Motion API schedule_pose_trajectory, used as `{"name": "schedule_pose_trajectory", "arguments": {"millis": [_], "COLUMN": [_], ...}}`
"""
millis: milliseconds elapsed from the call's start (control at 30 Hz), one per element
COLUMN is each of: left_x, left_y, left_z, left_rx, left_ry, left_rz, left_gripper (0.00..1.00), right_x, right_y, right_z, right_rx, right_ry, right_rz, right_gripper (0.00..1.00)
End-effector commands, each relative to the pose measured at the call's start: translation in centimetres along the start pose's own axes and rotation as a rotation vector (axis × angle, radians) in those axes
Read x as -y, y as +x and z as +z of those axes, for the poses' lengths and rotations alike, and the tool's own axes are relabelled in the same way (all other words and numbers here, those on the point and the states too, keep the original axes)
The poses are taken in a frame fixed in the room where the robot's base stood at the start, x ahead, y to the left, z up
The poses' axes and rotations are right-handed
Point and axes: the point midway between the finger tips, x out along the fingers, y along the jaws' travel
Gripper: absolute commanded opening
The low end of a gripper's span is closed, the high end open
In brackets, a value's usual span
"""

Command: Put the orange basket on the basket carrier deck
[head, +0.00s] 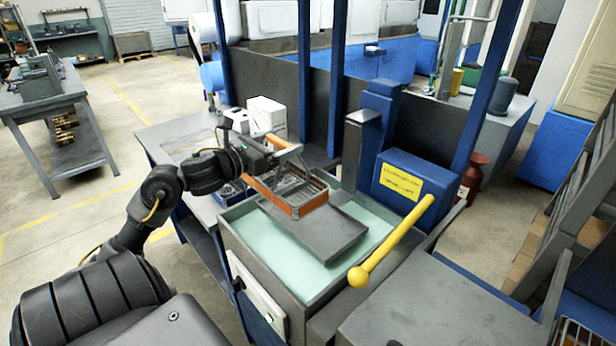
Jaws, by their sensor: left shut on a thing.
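The orange basket (312,209) has orange sides and a grey wire inside. It shows in the head view above the far left part of the basket carrier deck (335,240), a flat grey plate in a tank. My left gripper (290,154) is shut on the basket at its far left side. The basket looks roughly level. I cannot tell whether its underside touches the deck or hangs a little above it. The gripper's fingertips are partly hidden against the basket. My right gripper is not in view.
The tank (262,262) holds pale green liquid around the deck. A yellow lever (400,238) slants over its right side, beside a blue housing (415,185). A grey post (358,150) stands behind the deck. A white box (267,116) stands on the table behind my left gripper.

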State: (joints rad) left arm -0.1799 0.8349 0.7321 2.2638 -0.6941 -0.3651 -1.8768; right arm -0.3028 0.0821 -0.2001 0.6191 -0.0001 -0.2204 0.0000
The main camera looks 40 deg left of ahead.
Motion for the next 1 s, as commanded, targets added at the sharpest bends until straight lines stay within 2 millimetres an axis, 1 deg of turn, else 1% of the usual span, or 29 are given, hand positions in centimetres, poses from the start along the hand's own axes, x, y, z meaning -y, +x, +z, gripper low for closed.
{"name": "schedule_pose_trajectory", "arguments": {"millis": [33, 100, 200, 400, 533, 767, 800, 1000], "left_x": [0.7, 1.7, 2.5, 4.0, 4.4, 4.8, 5.0, 4.9], "left_y": [0.8, 1.7, 2.7, 4.3, 4.8, 5.1, 5.3, 5.3], "left_z": [0.0, -0.5, -2.5, -5.0, -6.0, -6.6, -6.9, -9.2], "left_rx": [0.004, 0.006, 0.003, 0.003, 0.002, 0.002, 0.002, 0.001], "left_ry": [-0.006, -0.006, -0.009, -0.006, -0.002, -0.002, -0.004, -0.005], "left_rz": [-0.001, -0.002, 0.000, 0.000, 0.001, 0.000, -0.001, 0.002], "left_gripper": [0.36, 0.36, 0.36, 0.36, 0.36, 0.36, 0.36, 0.36], "right_x": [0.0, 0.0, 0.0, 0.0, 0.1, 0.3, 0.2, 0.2], "right_y": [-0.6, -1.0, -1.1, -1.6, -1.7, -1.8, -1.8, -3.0], "right_z": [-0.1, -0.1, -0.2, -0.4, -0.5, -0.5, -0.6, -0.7], "right_rx": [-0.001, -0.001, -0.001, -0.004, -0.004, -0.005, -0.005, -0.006], "right_ry": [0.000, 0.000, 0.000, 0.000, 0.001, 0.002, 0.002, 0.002], "right_rz": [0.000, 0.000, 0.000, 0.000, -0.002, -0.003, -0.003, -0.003], "right_gripper": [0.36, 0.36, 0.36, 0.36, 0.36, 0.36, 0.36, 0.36]}}
